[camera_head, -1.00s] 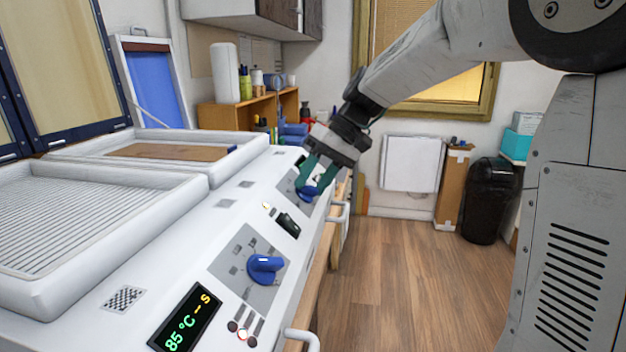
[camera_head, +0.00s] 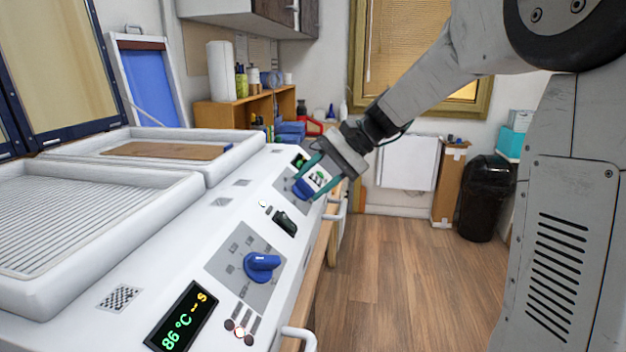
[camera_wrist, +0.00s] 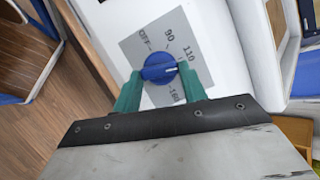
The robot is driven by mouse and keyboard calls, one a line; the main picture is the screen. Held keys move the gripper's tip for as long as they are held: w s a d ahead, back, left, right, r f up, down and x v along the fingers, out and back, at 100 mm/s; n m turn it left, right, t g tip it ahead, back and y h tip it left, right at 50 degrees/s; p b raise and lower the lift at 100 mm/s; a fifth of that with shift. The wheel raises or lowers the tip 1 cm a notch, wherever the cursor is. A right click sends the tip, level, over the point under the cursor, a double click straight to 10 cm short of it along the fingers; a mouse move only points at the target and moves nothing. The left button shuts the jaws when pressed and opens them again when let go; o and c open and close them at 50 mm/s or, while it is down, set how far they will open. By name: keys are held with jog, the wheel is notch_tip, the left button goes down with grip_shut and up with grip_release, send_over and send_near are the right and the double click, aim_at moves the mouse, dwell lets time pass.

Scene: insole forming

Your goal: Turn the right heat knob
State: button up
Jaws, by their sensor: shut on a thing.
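The far blue heat knob (camera_head: 301,188) sits on the grey dial plate at the far end of the white machine's sloped panel. My gripper (camera_wrist: 160,71) is shut on this knob, with one green finger on each side. In the wrist view the knob (camera_wrist: 157,67) shows a white mark pointing right, just below the 110 label.
The white machine (camera_head: 150,235) has two trays on top and handles along its front. A near display (camera_head: 182,318) reads 86 °C. A black switch (camera_head: 285,222) lies between the knobs. A black bin (camera_head: 486,200) stands at right; the wooden floor (camera_head: 400,270) is clear.

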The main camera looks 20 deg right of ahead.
jog(key=m+t, duration=0.1)
jog(key=m, duration=0.2)
jog(key=m+y, duration=0.1)
jog(key=m, duration=0.2)
jog(key=shift+s+d+f+t, duration=0.1)
jog(key=shift+s+f+t, duration=0.1)
jog(key=shift+t, duration=0.2)
jog(key=o, duration=1)
jog(key=v, duration=0.7)
jog(key=shift+d+r, duration=0.25)
jog(key=shift+d, duration=0.05)
